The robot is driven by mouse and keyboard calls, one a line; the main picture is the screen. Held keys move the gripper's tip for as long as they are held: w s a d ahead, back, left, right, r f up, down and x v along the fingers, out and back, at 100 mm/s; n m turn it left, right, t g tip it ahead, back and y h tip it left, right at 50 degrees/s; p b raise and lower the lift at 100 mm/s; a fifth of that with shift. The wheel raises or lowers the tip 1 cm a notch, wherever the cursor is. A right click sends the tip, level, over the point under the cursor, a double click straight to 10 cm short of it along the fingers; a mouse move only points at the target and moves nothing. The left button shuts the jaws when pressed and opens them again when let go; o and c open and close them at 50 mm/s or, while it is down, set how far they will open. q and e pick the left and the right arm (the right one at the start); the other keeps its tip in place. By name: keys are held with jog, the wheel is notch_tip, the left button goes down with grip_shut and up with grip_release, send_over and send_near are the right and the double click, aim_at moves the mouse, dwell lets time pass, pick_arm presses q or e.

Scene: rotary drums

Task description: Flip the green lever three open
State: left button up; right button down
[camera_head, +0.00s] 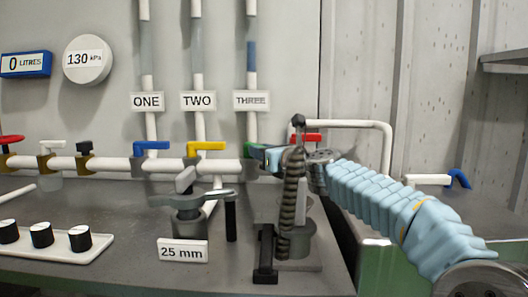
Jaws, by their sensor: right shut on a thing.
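The green lever (249,164) is on the white horizontal pipe, below the pipe labelled THREE (251,100). Only a small green part of it shows, as my gripper covers the rest. My right gripper (270,155) reaches in from the right and is shut on the green lever at the pipe. Its fingertips are partly hidden by the gripper body and a dark ribbed hose, so the exact grip is hard to see. My left gripper is not in view.
A blue lever (151,146) and a yellow lever (206,147) sit left along the pipe. A red lever (305,138) is just behind my right gripper. A grey clamp-like fixture (188,201) with a 25 mm sign (182,251) stands in front. Black knobs (41,235) are at front left.

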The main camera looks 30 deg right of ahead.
jog(key=c, duration=1)
grip_release()
jog(key=shift+o, duration=0.2)
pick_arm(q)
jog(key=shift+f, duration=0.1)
pick_arm(e)
jog(key=shift+s+f+b, duration=0.15)
jog(key=shift+s+b, duration=0.15)
jog(key=shift+s, duration=0.1)
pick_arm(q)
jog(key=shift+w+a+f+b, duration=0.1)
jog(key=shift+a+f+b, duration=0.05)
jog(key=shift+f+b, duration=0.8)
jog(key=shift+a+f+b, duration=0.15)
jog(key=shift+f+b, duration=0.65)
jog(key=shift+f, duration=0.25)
pick_arm(e)
jog(key=s+d, duration=0.1)
jog(key=s, duration=1.2)
jog(key=shift+d, duration=0.15)
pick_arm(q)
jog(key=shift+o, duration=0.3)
